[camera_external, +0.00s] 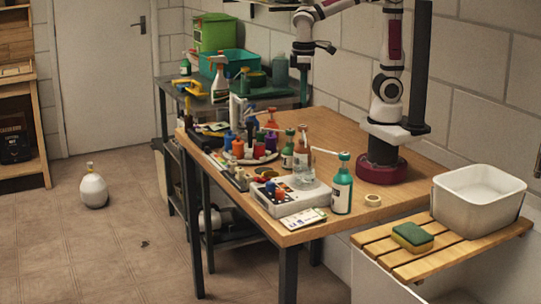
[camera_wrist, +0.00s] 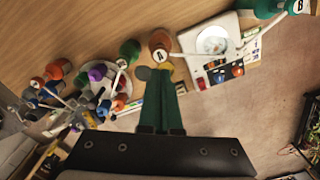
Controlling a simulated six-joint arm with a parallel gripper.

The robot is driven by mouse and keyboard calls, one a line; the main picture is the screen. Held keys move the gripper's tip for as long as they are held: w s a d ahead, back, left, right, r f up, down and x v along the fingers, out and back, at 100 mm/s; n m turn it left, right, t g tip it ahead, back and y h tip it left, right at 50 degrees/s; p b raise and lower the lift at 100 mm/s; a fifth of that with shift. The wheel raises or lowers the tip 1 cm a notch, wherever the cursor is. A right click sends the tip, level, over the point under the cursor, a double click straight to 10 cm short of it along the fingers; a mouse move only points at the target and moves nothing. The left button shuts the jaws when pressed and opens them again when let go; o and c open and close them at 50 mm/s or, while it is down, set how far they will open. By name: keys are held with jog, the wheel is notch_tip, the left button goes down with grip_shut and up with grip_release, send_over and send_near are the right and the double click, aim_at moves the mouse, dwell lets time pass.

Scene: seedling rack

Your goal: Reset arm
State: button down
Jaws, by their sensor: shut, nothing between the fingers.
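My gripper (camera_external: 302,64) hangs from my raised arm at the top of the external view, above the back part of the wooden table (camera_external: 400,147). In the wrist view, my gripper's dark green fingers (camera_wrist: 161,105) lie together with nothing held between them. Beyond the fingertips in that view is a bottle with an orange-brown top marked A (camera_wrist: 160,42). The fingers look clear of the bottles, though the gap is hard to judge.
A white device (camera_external: 295,198) stands near the table's front, with a teal bottle (camera_external: 342,186) to its right. Several small coloured bottles crowd the table's left side. A white basin (camera_external: 480,205) and a sponge (camera_external: 412,236) rest on slats at the right. Bare wood lies before my base.

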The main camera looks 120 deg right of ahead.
jog(key=s+a+f+y, duration=0.1)
jog(key=s+a+f, duration=0.1)
jog(key=s+a, duration=0.9)
jog(key=shift+s+a+f+y, duration=0.3)
jog(key=shift+s+a+y, duration=0.1)
jog(key=shift+a, duration=0.6)
